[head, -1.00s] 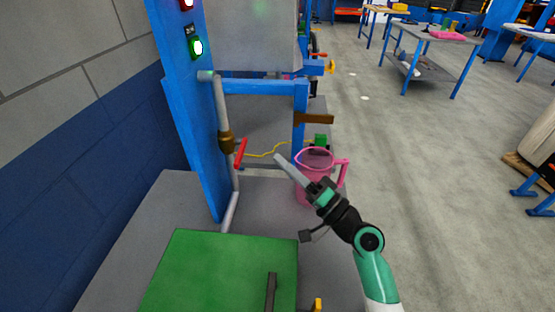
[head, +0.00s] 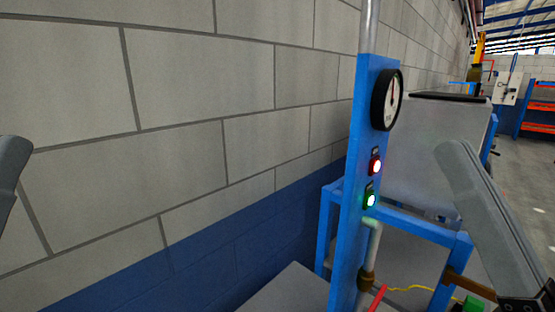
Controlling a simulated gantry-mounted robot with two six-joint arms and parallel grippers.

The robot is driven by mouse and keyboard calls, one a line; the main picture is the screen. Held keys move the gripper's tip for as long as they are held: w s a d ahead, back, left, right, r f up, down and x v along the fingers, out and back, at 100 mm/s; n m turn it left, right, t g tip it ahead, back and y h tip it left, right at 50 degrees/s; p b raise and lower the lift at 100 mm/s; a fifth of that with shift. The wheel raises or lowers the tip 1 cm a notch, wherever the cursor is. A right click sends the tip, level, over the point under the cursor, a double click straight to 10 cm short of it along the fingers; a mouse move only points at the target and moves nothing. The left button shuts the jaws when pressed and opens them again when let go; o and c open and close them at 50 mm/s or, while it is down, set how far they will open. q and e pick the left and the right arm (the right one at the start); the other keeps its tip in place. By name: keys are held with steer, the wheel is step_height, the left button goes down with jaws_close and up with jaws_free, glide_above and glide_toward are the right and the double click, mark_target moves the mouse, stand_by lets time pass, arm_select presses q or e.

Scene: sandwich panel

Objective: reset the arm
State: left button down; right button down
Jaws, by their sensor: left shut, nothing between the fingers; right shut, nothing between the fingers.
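My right gripper (head: 452,153) shows at the right of the head view as a long grey finger shape, pointing up and to the left, with its jaws shut and nothing held. It stands in front of the grey tank and blue frame behind it. My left gripper (head: 14,150) shows only as a grey tip at the left edge, shut and empty, in front of the block wall. The rest of both arms is mostly out of view.
A blue post (head: 352,190) carries a round gauge (head: 387,99), a lit red light (head: 375,166) and a lit green light (head: 371,201). A pipe with a red handle (head: 378,298) is below. The grey block wall (head: 180,90) fills the left.

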steer(key=s+d+r+m+t+h+p, duration=0.25)
steer(key=d+r+h, duration=0.2)
steer(key=h, duration=0.45)
step_height(320, 180, up, 34)
steer(key=p, duration=3.5)
steer(key=shift+w+d+y, duration=0.15)
steer(key=shift+w+y, duration=0.25)
steer(key=shift+r, duration=0.1)
